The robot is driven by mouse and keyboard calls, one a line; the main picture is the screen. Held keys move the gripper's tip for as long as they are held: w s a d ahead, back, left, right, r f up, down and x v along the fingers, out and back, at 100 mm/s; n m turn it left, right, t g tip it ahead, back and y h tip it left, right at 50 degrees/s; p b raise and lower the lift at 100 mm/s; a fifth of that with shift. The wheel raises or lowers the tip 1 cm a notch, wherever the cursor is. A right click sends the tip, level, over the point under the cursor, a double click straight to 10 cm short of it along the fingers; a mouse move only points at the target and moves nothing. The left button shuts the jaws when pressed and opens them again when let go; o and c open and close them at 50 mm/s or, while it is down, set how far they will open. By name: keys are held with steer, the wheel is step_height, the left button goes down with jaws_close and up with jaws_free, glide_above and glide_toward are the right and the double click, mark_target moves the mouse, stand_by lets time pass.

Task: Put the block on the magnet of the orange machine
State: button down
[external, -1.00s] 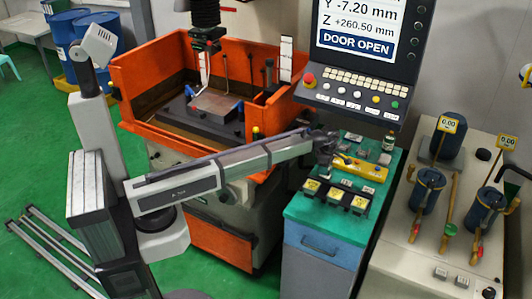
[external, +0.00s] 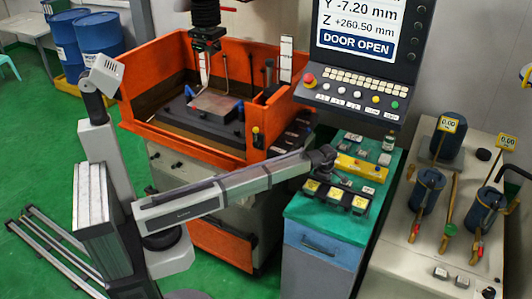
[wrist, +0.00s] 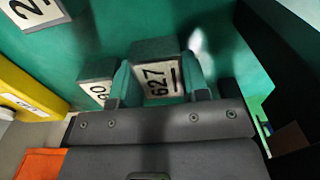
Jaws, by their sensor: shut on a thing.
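My gripper (external: 323,165) is over the teal-topped cabinet (external: 317,228), beside the yellow strip. In the external view the block cannot be made out. The orange machine (external: 222,239) stands to the left. Inside its open tank is a flat grey-brown plate (external: 215,104), which looks like the magnet, with nothing seen on it.
A second labelled block (wrist: 97,88) is close to the left of the held one. The control panel (external: 352,99) overhangs behind. The tank's orange front wall (external: 180,144) stands up.

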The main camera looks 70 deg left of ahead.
steer(key=shift+f, duration=0.25)
steer(key=c, duration=0.9)
jaws_free()
steer(key=shift+r, duration=0.1)
step_height(320, 180, up, 13)
steer(key=p, duration=1.2)
steer(key=s+d+m, duration=0.2)
steer(key=s+m, duration=0.6)
steer(key=s, duration=0.2)
steer(key=s+d+m, duration=0.2)
steer(key=s+m, duration=0.7)
steer(key=s, duration=0.2)
steer(key=s+d+m, duration=0.1)
steer(key=s+m, duration=0.7)
steer(key=s, duration=0.3)
steer(key=shift+s+d+f, duration=0.15)
steer(key=shift+d+f, duration=0.15)
steer(key=shift+d, duration=0.1)
steer(key=shift+m, duration=0.3)
steer(key=shift+c, duration=0.3)
